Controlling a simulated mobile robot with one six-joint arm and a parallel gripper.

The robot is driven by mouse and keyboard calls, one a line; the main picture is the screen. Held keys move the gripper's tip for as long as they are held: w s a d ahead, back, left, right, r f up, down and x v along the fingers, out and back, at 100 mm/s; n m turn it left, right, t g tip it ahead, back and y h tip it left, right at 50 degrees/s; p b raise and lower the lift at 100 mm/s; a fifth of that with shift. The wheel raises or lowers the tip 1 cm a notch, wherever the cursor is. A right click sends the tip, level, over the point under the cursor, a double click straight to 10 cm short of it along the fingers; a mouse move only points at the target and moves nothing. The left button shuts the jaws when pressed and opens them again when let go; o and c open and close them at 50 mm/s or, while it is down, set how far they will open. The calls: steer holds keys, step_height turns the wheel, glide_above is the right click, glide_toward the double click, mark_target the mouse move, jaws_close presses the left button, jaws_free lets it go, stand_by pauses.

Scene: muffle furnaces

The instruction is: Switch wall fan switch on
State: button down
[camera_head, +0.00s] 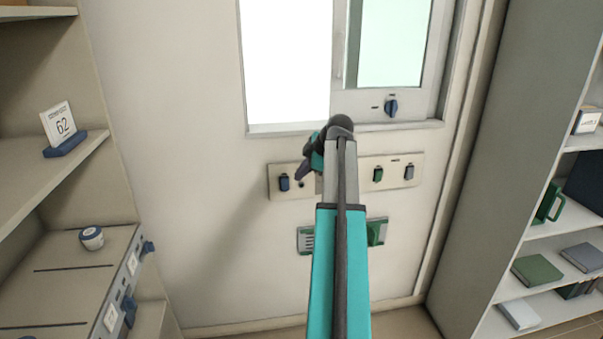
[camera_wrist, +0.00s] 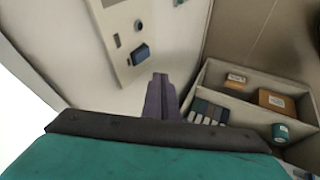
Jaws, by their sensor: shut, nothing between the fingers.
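A pale switch panel (camera_head: 274,194) on the wall below the window carries a blue rocker switch (camera_head: 284,183) and a small dark round part. A second panel (camera_head: 394,183) to the right carries a green switch (camera_head: 378,175) and a grey switch (camera_head: 409,172). Labels are too small to read, so I cannot tell which is the fan switch. My gripper (camera_head: 299,174) is shut and empty, just right of the blue switch. In the wrist view, the blue switch (camera_wrist: 140,53) is above and left of my closed fingertips (camera_wrist: 160,77), apart from them in the picture.
A blue knob (camera_head: 391,107) sits on the window frame. Green fittings (camera_head: 377,232) are lower on the wall, partly behind my arm. Shelves with books (camera_head: 537,270) stand at right; a shelf with a number card (camera_head: 60,123) stands at left.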

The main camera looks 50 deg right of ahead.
steer(key=w+a+f+m+g+y, duration=0.1)
steer(key=w+a+f+m+g, duration=0.15)
steer(key=a+f, duration=1.1)
steer(key=w+a+f+m+g+y, duration=0.25)
steer(key=a+f, duration=0.75)
steer(key=f, duration=0.6)
steer(key=s+a+f+g, duration=0.1)
steer(key=s+a+f, duration=0.2)
steer(key=a+f, duration=0.7)
steer(key=s+a+f+m+g+h, duration=0.15)
steer(key=s+a+f+g, duration=0.25)
steer(key=s+a+f, duration=1)
steer(key=s+a+f+m+g, duration=0.1)
steer(key=s+a+f, duration=0.2)
steer(key=s, duration=0.4)
steer(key=s+a+f+m+g+h, duration=0.1)
steer(key=s+a+f+g, duration=0.1)
steer(key=s+a, duration=0.3)
steer(key=s+f, duration=0.1)
steer(key=s, duration=0.2)
steer(key=shift+s+a+f+h, duration=0.2)
steer(key=shift+s+f+h, duration=0.05)
steer(key=shift+s+h, duration=0.05)
steer(key=shift+m, duration=0.25)
